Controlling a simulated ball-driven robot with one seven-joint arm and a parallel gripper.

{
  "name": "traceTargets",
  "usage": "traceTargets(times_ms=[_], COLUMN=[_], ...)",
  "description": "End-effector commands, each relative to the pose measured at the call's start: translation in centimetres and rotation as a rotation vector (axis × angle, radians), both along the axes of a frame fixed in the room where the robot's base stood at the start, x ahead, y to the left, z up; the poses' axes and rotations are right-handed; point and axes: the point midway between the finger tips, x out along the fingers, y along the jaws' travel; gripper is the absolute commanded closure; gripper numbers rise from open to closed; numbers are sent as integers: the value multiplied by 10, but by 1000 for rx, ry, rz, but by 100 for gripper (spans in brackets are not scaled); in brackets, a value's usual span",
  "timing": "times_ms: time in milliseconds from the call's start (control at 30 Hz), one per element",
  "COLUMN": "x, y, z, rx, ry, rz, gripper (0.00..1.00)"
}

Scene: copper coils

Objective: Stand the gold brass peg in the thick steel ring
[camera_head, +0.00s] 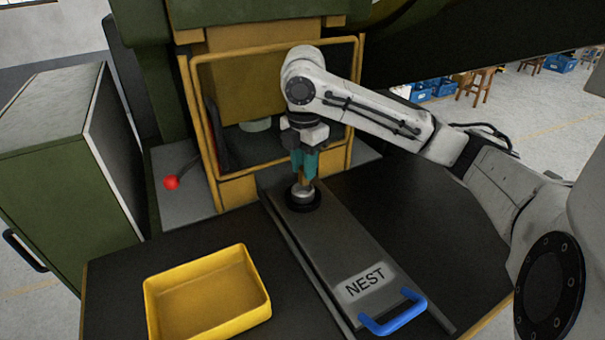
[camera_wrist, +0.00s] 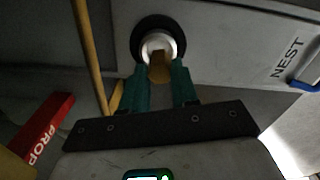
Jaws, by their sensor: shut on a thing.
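My gripper (camera_head: 304,172) has teal fingers and points down over the sliding plate. It is shut on the gold brass peg (camera_wrist: 160,69), which is upright between the fingertips. The steel ring (camera_head: 302,192) sits in a black round seat (camera_head: 303,205) at the far end of the plate. In the wrist view the bright ring (camera_wrist: 149,44) shows just beyond the fingertips, with the peg's end over its opening. The fingers hide much of the peg. I cannot tell whether its lower end is inside the ring or just above it.
The grey plate marked NEST (camera_head: 343,247) has a blue handle (camera_head: 393,315) at its near end. A yellow tray (camera_head: 207,294) stands at left on the dark table. A yellow frame (camera_head: 203,140) of the press rises close behind my gripper. A red-knobbed lever (camera_head: 171,183) is at left. A red PROP bar (camera_wrist: 42,131) shows in the wrist view.

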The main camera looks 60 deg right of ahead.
Motion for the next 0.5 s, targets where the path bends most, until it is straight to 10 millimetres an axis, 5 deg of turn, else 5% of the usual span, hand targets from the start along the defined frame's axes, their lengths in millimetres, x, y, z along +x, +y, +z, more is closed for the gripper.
traceTargets(times_ms=[200, 500], x=[3, 3], y=[-1, 0], z=[-29, -34], rx=[2, 1], ry=[2, -1], rz=[0, 1], gripper=[100, 100])
